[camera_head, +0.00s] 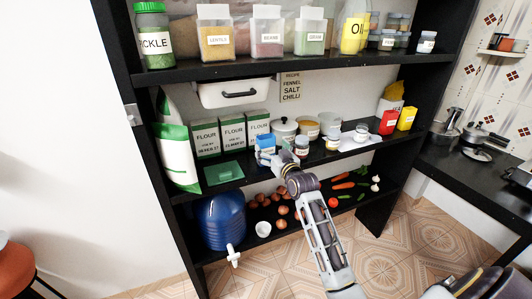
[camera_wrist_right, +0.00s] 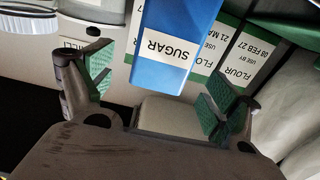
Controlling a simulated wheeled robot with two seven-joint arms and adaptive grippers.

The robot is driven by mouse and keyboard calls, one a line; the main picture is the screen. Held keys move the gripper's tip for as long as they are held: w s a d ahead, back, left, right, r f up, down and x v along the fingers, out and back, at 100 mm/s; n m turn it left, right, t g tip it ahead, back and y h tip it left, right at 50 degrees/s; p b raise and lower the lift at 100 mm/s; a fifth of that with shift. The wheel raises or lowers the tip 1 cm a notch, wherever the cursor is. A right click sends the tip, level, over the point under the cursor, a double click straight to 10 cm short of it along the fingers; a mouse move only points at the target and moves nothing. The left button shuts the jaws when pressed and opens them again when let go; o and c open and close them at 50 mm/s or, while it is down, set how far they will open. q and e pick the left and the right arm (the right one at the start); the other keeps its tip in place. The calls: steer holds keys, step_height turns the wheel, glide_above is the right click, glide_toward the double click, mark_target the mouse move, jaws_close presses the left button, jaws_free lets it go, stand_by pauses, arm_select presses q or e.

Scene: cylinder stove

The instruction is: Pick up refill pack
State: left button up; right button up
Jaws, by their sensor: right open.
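A blue pack labelled SUGAR (camera_wrist_right: 172,45), which may be the refill pack, stands on the middle shelf; in the head view it shows as a small blue block (camera_head: 265,141). My right gripper (camera_head: 268,157) reaches in at its front and partly covers it. In the wrist view my right gripper (camera_wrist_right: 158,82) is open, with green-padded fingers on either side of the lower picture. The pack is upside down in that view and lies beyond the gap between the fingers. I cannot tell whether they touch it. My left gripper is not in view.
Flour packs (camera_head: 232,133) stand left of the blue pack, and a white lidded pot (camera_head: 284,129) and small jars (camera_head: 302,146) stand close on its right. The shelf above (camera_head: 250,68) holds containers. A blue water container (camera_head: 222,221) and vegetables are below.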

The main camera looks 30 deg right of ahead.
mark_target(268, 146)
steer(key=shift+w, duration=0.1)
steer(key=shift+w+f+p, duration=0.15)
steer(key=shift+w+p, duration=0.25)
steer(key=shift+w, duration=2.1)
steer(key=c, duration=1.1)
step_height(268, 146, up, 10)
